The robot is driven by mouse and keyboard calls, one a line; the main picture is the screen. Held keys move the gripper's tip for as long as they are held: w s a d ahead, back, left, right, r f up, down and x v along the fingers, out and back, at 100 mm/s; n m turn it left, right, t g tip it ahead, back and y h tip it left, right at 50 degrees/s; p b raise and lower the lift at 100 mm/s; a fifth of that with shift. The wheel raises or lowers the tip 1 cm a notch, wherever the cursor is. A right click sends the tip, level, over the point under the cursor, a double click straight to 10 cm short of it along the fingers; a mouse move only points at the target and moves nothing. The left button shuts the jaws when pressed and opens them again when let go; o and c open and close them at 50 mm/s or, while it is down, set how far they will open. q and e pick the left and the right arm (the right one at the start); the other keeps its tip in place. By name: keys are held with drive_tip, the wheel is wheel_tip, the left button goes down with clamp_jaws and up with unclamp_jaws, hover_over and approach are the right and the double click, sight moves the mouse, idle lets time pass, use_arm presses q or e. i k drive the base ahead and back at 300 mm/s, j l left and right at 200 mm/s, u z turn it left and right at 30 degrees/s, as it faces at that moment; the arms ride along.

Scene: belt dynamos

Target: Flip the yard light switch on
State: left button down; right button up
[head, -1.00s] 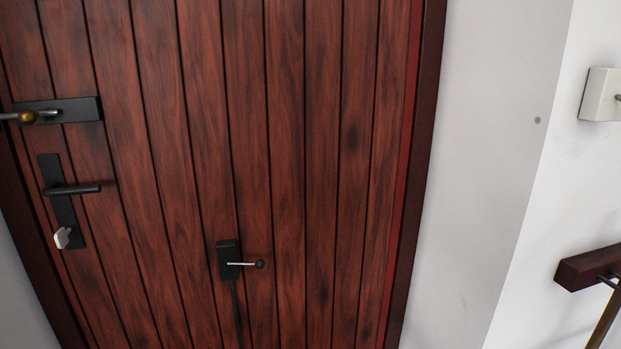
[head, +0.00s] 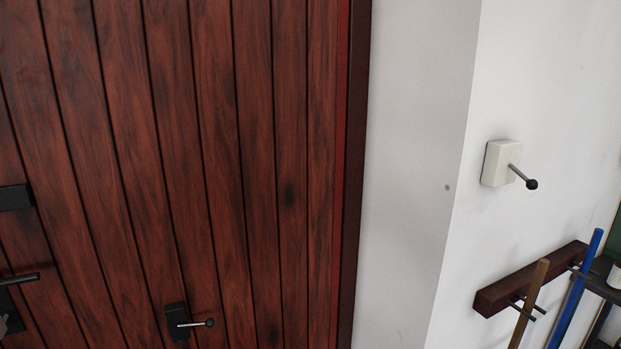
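A white switch box (head: 497,163) is mounted on the white wall to the right of the door. A dark metal lever (head: 519,174) with a black ball tip sticks out of it and points down to the right. No label shows on it, so I cannot tell from the view whether it is the yard light switch or whether it is on.
A dark red plank door (head: 200,150) fills the left, with a small black lever latch (head: 177,322) low on it and a black handle (head: 20,279) at the left edge. A wooden rack (head: 530,278) holding a blue pole (head: 574,290) and a brown pole (head: 528,305) is below the switch box.

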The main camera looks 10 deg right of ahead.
sight(530, 184)
drive_tip(key=z, duration=1.45)
